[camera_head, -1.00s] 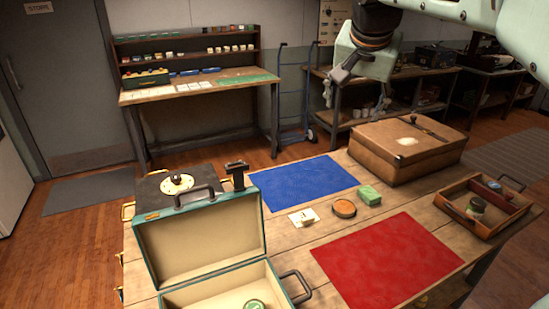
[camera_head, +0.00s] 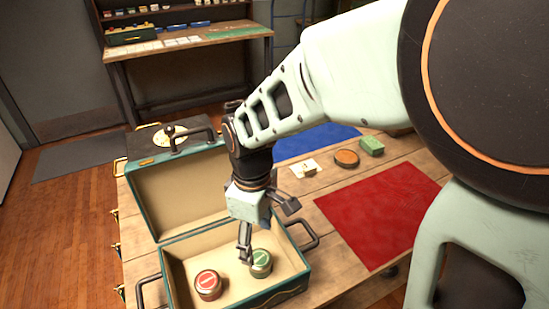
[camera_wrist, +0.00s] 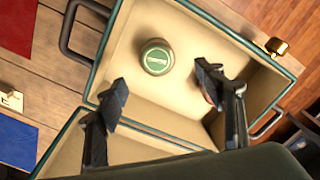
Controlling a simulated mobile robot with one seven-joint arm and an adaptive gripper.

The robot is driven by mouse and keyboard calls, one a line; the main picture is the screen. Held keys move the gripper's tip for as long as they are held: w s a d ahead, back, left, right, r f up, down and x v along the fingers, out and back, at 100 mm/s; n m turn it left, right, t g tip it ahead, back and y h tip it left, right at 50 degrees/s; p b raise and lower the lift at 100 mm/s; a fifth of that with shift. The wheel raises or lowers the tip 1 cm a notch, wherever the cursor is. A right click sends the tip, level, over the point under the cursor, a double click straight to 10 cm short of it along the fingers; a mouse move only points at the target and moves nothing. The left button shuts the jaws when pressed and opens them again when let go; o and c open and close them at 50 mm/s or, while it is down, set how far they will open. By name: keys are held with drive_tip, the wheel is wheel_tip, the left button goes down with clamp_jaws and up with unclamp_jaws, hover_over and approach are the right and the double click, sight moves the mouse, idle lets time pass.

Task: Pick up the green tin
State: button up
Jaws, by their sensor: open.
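The green tin (camera_head: 261,262) is a small round tin with a green lid and a pale label. It stands upright inside the open teal case (camera_head: 186,194), on the cream lining, and also shows in the wrist view (camera_wrist: 156,58). My gripper (camera_head: 246,258) points down into the case, close beside the tin on its left in the head view. In the wrist view its open fingers (camera_wrist: 161,78) are spread, with the tin just above the gap between the tips. Nothing is held. I cannot tell whether a finger touches the tin.
A red-lidded tin (camera_head: 208,284) stands in the case to the left; my finger mostly hides it in the wrist view. The case walls and raised lid surround the space.

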sight(260, 258)
wheel_tip(260, 258, down, 9)
drive_tip(key=shift+w+d+f, duration=0.15)
drive_tip(key=shift+f, duration=0.05)
idle(0.3)
drive_tip(key=c, duration=1.3)
drive_tip(key=shift+r, duration=0.15)
